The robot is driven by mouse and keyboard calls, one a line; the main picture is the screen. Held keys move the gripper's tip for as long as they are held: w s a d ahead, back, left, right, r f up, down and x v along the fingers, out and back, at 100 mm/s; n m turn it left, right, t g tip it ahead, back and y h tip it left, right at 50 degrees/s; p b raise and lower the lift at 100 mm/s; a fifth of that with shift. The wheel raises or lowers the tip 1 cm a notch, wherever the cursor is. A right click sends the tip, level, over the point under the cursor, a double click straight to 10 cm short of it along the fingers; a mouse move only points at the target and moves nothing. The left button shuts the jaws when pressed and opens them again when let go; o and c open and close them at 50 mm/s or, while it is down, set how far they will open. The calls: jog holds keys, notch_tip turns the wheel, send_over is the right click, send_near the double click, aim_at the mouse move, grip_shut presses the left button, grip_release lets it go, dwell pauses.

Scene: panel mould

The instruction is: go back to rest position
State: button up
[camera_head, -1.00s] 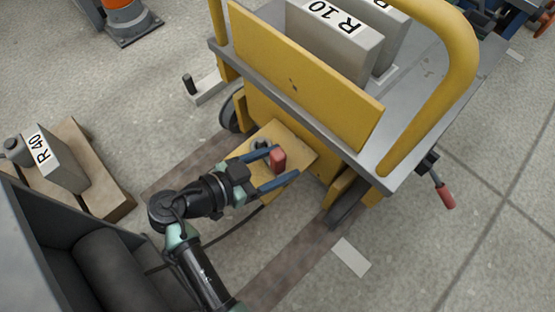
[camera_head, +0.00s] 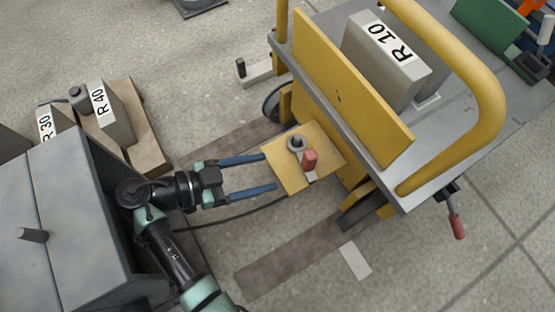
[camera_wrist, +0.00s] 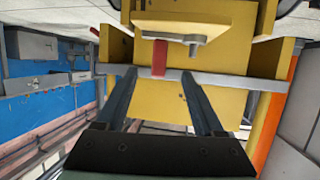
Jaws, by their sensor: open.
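My gripper (camera_head: 262,174) is open and empty, with its two blue fingers spread apart. It is just left of the yellow plate (camera_head: 277,166) that juts from the yellow cart, and the fingertips are near the plate's left edge. A red block-like handle (camera_head: 310,158) and a grey round fitting (camera_head: 295,143) sit on the plate, clear of the fingers. In the wrist view, the fingers (camera_wrist: 158,75) point towards the yellow cart front (camera_wrist: 222,60), with the red piece (camera_wrist: 159,58) between and beyond them.
The yellow cart (camera_head: 345,85) carries a grey block marked R 10 (camera_head: 385,65). Blocks marked R 40 (camera_head: 112,112) and R 30 (camera_head: 45,125) stand at the left, R 40 on a wooden pallet (camera_head: 150,130). A red-handled lever (camera_head: 457,226) sticks out at the cart's right. Floor is open below.

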jog(key=shift+s+a+r, duration=0.1)
jog(key=shift+s+a, duration=0.05)
jog(key=shift+a, duration=0.2)
dwell(0.4)
